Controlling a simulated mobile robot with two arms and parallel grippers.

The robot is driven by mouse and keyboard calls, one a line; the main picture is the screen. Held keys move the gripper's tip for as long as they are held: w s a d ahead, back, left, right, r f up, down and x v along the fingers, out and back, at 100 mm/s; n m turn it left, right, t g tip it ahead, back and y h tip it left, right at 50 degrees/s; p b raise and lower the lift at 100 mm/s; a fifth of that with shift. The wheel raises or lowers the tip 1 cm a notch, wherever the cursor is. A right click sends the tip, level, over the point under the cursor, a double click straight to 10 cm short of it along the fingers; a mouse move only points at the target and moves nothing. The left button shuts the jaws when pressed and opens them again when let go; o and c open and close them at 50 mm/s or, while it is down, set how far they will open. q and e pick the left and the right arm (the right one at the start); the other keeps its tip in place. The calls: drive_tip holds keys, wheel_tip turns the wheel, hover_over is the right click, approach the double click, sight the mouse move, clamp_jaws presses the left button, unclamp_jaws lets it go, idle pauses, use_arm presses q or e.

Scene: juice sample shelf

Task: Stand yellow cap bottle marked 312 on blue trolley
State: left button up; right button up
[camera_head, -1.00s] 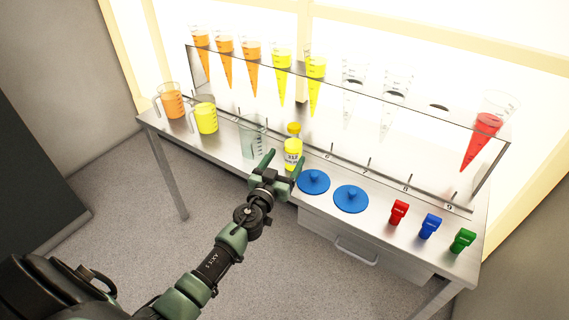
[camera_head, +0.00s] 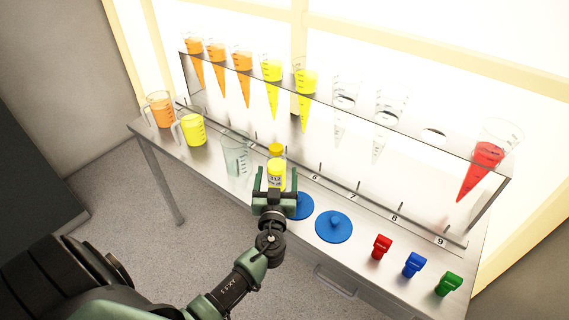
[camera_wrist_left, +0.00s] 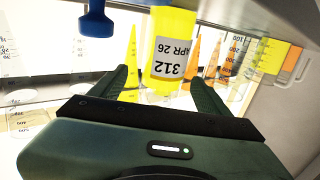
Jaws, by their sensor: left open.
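The yellow cap bottle marked 312 (camera_head: 277,174) stands upright on the metal bench, in front of the rack. It also shows in the left wrist view (camera_wrist_left: 167,47), upside down in that picture, with its 312 and APR 26 label facing the camera. My left gripper (camera_head: 273,178) is open, with a finger on either side of the bottle's near side in the head view. My right gripper is not in view. No blue trolley shows.
A clear jug (camera_head: 236,153) stands left of the bottle, with yellow (camera_head: 193,131) and orange (camera_head: 160,111) jugs beyond. A blue disc (camera_head: 333,227) and another (camera_head: 301,206) lie to the right. Red, blue and green clips (camera_head: 415,264) line the bench's right front. The cone rack (camera_head: 345,110) stands behind.

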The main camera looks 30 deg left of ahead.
sight(276, 171)
use_arm(q)
drive_tip(key=shift+w+a+r+p, duration=0.3)
drive_tip(key=shift+w+a+p, duration=0.15)
drive_tip(key=shift+w, duration=0.15)
drive_tip(key=shift+w+a+r+p, duration=0.3)
drive_tip(key=shift+w+a+p, duration=0.15)
drive_tip(key=shift+w, duration=0.15)
drive_tip(key=x, duration=0.3)
drive_tip(key=shift+f+p, duration=0.15)
drive_tip(key=shift+p, duration=0.15)
drive_tip(key=shift+w, duration=0.15)
drive_tip(key=c, duration=1.3)
clamp_jaws()
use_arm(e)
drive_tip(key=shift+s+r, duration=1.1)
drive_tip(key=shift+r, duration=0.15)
